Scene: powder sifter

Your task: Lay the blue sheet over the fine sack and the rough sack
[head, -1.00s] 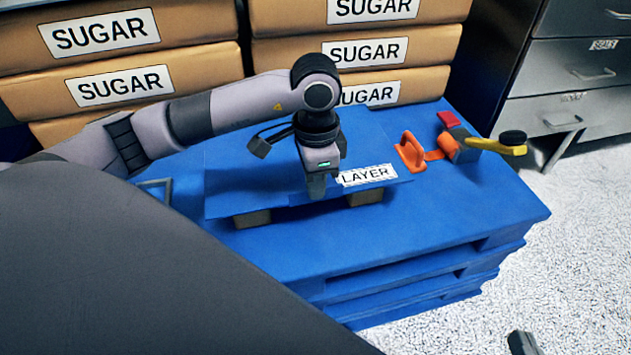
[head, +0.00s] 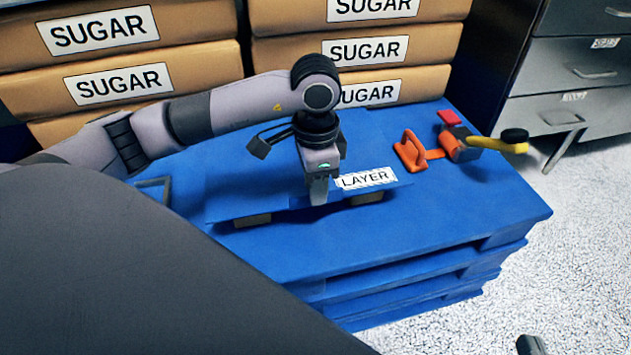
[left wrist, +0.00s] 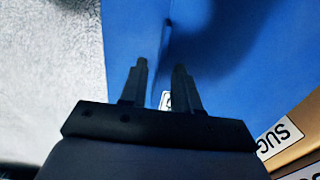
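I cannot tell which is fine or rough. My left gripper (head: 318,202) points down at the sheet's front edge. In the left wrist view its fingers (left wrist: 160,68) are apart over blue; whether they hold the sheet's edge is unclear. A dark tip at the bottom right is probably my right gripper (head: 531,345), mostly cut off.
The blue platform (head: 480,215) carries the sheet. An orange tool (head: 411,152) and a yellow-handled tool (head: 495,146) lie at its right. Stacked SUGAR sacks (head: 180,75) stand behind. Grey drawers (head: 575,70) stand at back right. The platform's front right is clear.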

